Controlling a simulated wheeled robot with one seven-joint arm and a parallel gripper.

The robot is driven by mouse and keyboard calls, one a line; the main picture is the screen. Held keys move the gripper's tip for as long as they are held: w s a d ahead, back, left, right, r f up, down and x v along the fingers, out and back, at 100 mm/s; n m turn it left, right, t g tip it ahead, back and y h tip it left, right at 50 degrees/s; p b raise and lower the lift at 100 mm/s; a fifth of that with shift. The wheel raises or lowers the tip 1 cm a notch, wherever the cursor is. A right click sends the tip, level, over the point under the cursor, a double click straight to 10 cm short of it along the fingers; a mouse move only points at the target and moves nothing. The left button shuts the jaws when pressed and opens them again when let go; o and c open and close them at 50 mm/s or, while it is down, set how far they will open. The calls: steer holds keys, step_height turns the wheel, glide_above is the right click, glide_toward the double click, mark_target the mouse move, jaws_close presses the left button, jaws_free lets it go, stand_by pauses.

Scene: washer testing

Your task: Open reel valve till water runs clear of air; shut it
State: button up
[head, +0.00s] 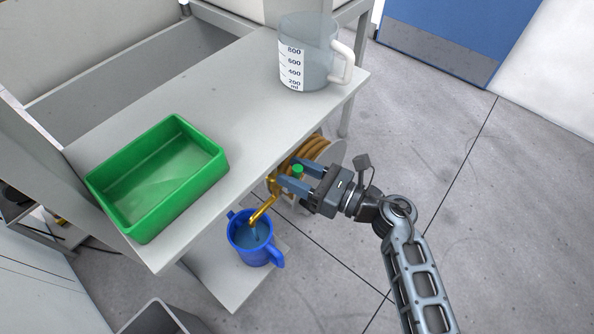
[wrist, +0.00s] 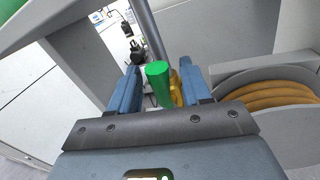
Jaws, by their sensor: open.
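The reel (head: 318,152) carries a coiled orange hose and sits under the table's right edge; its coil also shows at the right of the wrist view (wrist: 262,95). A brass spout (head: 262,207) points down-left from it over a blue mug (head: 252,246). A bluish stream seems to fall from the spout into the mug, which holds liquid; air in it cannot be made out. The valve's green knob (head: 297,170) is by the spout. My gripper (head: 297,176) is open, with its fingers on either side of the green knob (wrist: 158,84); contact cannot be told.
A green tray (head: 104,196) and a clear measuring jug (head: 306,75) stand on the grey table (head: 215,95) above the reel. The mug rests on a lower shelf (head: 222,283). The floor at the right is clear.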

steer(key=shift+c, duration=0.4)
jaws_close()
steer(key=shift+w, duration=0.1)
steer(key=w+d+f+m+t+b, duration=0.3)
steer(key=f+m+b, duration=0.3)
steer(key=m, duration=1.2)
steer(key=shift+w+d+f+t, duration=0.2)
steer(key=shift+w+f+t, duration=0.1)
steer(key=shift+w, duration=0.25)
